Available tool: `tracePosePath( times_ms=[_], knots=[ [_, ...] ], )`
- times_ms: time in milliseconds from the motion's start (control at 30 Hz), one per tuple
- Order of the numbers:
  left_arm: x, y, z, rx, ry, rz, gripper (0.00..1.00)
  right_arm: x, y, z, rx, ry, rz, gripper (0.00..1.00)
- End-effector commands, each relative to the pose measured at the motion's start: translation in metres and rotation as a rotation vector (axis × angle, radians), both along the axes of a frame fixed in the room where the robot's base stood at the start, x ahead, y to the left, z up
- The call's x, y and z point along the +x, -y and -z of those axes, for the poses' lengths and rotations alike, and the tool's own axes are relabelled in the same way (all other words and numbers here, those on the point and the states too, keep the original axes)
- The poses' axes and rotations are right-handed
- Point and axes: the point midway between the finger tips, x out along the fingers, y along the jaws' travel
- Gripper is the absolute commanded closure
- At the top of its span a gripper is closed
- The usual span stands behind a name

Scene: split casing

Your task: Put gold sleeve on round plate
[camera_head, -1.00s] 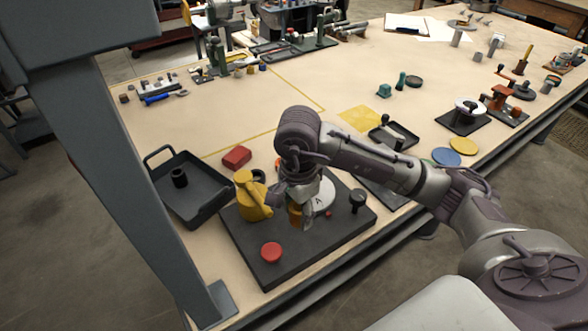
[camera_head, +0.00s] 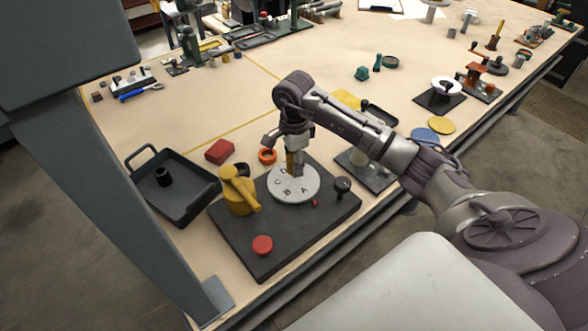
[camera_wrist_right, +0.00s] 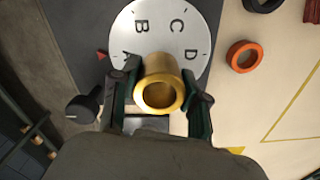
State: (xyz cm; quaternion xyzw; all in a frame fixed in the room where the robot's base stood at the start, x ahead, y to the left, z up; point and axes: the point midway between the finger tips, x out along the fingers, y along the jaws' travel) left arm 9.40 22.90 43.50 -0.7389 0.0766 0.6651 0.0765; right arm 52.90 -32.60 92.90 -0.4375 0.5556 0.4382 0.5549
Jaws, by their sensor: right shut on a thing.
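The gold sleeve (camera_wrist_right: 160,84) is a short hollow cylinder. My right gripper (camera_head: 291,164) is shut on it, with one finger on each side in the right wrist view (camera_wrist_right: 158,98). In the head view the sleeve (camera_head: 292,162) shows as a gold-brown piece between the fingers. The round plate (camera_head: 286,189) is a pale disc lettered A, B, C, D on a dark base board. The sleeve is over the plate's far edge, near the D; whether it touches the plate I cannot tell. My left gripper is not in view.
On the dark base board (camera_head: 290,245) stand a yellow clamp (camera_head: 236,192), a red knob (camera_head: 262,245) and a black knob (camera_head: 342,185). An orange ring (camera_head: 267,156) and a red block (camera_head: 220,151) lie behind it. A black tray (camera_head: 190,213) is at left.

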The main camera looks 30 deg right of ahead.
Motion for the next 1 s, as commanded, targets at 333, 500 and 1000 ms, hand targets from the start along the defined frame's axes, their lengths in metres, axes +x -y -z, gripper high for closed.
tracePosePath(
  times_ms=[333, 500, 1000],
  knots=[
    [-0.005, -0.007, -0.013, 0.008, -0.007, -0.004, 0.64, 0.000, -0.001, 0.038, 0.001, 0.000, 0.000, 0.98],
    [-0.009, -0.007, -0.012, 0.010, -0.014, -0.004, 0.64, 0.000, 0.000, 0.039, 0.001, 0.001, -0.001, 0.98],
    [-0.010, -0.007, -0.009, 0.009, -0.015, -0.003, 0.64, 0.000, 0.000, 0.041, 0.000, 0.000, -0.001, 0.30]
  ],
)
